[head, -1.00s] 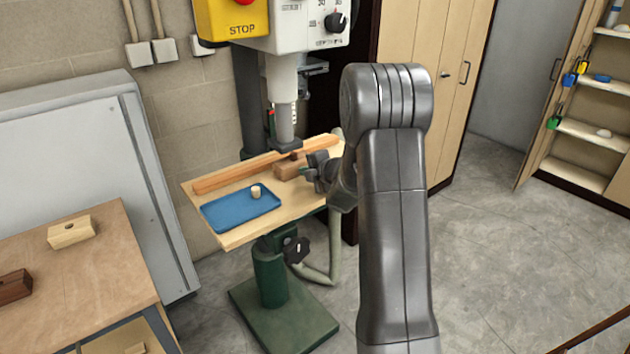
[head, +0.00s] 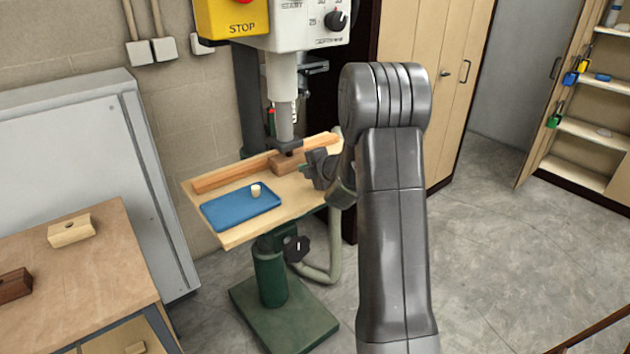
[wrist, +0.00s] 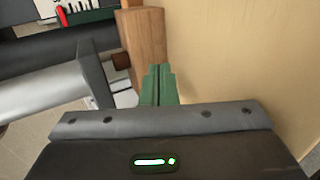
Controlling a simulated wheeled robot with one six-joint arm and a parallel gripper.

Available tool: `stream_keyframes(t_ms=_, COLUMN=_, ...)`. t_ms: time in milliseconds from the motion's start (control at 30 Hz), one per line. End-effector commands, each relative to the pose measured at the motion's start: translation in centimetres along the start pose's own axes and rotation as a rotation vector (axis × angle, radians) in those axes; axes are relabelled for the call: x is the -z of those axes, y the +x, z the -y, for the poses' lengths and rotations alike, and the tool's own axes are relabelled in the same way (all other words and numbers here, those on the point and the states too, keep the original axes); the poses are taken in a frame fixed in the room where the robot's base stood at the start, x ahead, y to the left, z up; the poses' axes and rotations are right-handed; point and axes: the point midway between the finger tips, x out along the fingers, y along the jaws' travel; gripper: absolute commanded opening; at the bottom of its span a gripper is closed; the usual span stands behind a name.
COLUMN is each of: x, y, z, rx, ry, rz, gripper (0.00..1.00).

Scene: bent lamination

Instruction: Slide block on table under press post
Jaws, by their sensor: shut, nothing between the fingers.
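The brown wooden block (head: 286,164) sits on the pale wooden table (head: 236,236) beside the orange fence, at the foot of the grey press post (head: 285,120). In the wrist view the block (wrist: 143,40) stands just beyond my fingertips, and a dark peg (wrist: 121,60) sticks out of it toward the flat end of the grey post (wrist: 60,85). The peg and post end look close to lined up, with a small gap. My gripper (head: 308,168) is at the block's right side; its green fingertips (wrist: 157,80) are shut and empty. I cannot tell whether they touch the block.
A blue tray (head: 228,213) with a small pale plug (head: 256,190) lies at the table's front left. The orange fence (head: 220,180) runs along the back. A bench (head: 90,270) with a pale block (head: 72,230) and a dark block (head: 14,285) stands at the left.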

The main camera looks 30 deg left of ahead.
Motion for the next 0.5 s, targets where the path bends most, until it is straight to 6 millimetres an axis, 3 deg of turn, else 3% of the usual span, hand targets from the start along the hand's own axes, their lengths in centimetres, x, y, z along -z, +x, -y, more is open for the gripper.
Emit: stream_keyframes(t_ms=500, x=0.0, y=-5.0, z=1.8, rx=0.000, ry=0.000, rz=0.001, gripper=0.00)
